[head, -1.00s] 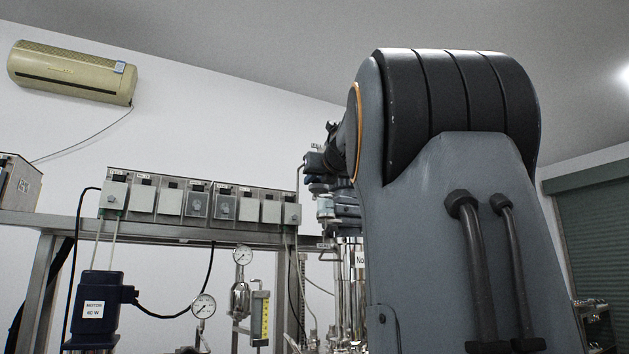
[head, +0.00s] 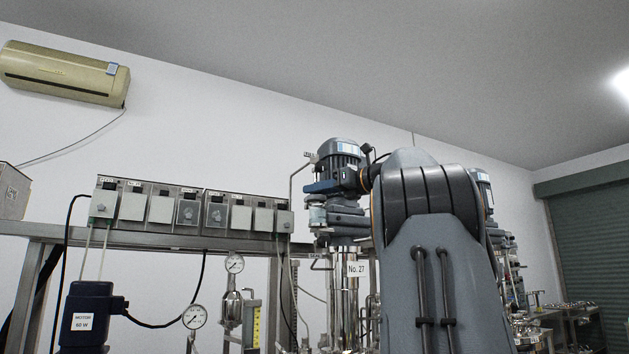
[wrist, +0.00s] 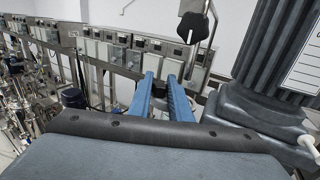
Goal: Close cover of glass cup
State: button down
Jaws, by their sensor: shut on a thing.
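In the head view a clear glass cup (head: 318,214) sits low on the left side of a grey-blue motor unit (head: 338,165), above a steel column labelled No. 27. Its cover cannot be clearly told apart from the parts around it. In the wrist view my gripper (wrist: 161,77) has two blue fingers close together. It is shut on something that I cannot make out.
A row of switch boxes (head: 187,209) stands on a steel frame left of the motor unit. Pressure gauges (head: 234,263) and a dark blue motor (head: 90,318) are below it. More equipment (head: 515,285) stands right of my arm. The upper space is clear.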

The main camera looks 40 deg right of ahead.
jog(key=shift+d+r+n+g+y+p, duration=0.1)
jog(key=shift+d+n+g+y+p, duration=0.3)
jog(key=shift+n+y+p, duration=0.65)
jog(key=shift+d+r+n+g+y+p, duration=0.1)
jog(key=shift+d+n+g+y+p, duration=0.35)
jog(key=shift+y+p, duration=1.15)
jog(key=n+g+y+p, duration=0.1)
jog(key=p, duration=0.4)
jog(key=d+n+g+y+p, duration=0.1)
jog(key=n+y+p, duration=0.1)
jog(key=p, duration=0.2)
jog(key=shift+w+g+p, duration=0.35)
jog(key=shift+w, duration=0.05)
jog(key=shift+s+f+n+g+y+p, duration=0.1)
jog(key=shift+f+n+g+y+p, duration=0.25)
jog(key=shift+p, duration=0.35)
jog(key=c, duration=1.6)
grip_release()
jog(key=shift+a+r, duration=0.1)
jog(key=shift+c, duration=0.2)
